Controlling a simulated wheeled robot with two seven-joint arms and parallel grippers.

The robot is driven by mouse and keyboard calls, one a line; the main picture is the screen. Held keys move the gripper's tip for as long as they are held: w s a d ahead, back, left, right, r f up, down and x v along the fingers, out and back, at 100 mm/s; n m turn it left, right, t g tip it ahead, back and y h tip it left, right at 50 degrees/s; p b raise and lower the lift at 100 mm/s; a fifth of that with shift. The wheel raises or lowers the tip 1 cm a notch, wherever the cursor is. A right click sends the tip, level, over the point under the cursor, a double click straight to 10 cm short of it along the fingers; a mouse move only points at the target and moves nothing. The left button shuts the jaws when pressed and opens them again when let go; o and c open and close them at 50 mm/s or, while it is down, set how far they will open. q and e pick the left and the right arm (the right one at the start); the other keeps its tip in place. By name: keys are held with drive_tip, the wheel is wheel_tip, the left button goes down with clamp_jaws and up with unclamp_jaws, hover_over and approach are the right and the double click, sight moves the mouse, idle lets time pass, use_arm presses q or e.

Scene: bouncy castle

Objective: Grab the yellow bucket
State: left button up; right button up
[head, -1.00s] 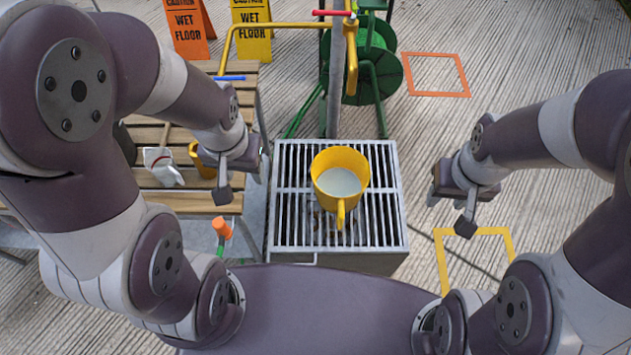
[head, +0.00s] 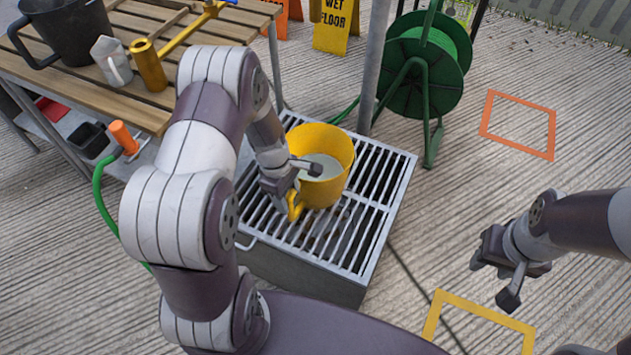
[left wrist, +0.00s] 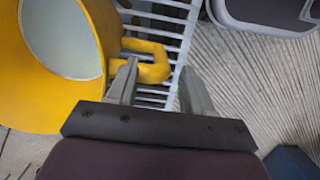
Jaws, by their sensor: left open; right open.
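The yellow bucket (head: 330,178) stands upright on a metal grate and holds a pale liquid. Its yellow handle (head: 295,203) points toward the front left. My left gripper (head: 300,178) is open at the bucket's near left side, beside the handle. In the left wrist view the bucket (left wrist: 105,40) fills the upper left, and its handle (left wrist: 150,62) reaches toward the space between the open fingers (left wrist: 158,90). I cannot tell whether a finger touches the handle. My right gripper (head: 495,275) is open and empty above the ground at the right, far from the bucket.
The slatted grate (head: 375,225) tops a metal box. A wooden table (head: 60,85) at the left carries a dark bucket (head: 70,30) and a brass cylinder (head: 148,65). A green hose reel (head: 425,75) stands behind the grate. Orange (head: 520,97) and yellow (head: 480,310) squares mark open ground.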

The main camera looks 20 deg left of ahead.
sight(291, 207)
use_arm(q)
drive_tip(key=shift+f, duration=0.5)
drive_tip(key=f, duration=0.1)
drive_tip(key=f+b, duration=0.1)
drive_tip(key=f, duration=0.1)
drive_tip(key=f+b, duration=0.1)
drive_tip(key=shift+s+d+f, duration=0.1)
drive_tip(key=shift+d+f, duration=0.1)
drive_tip(key=shift+d, duration=0.2)
drive_tip(key=shift+c, duration=0.9)
clamp_jaws()
drive_tip(key=shift+r, duration=0.15)
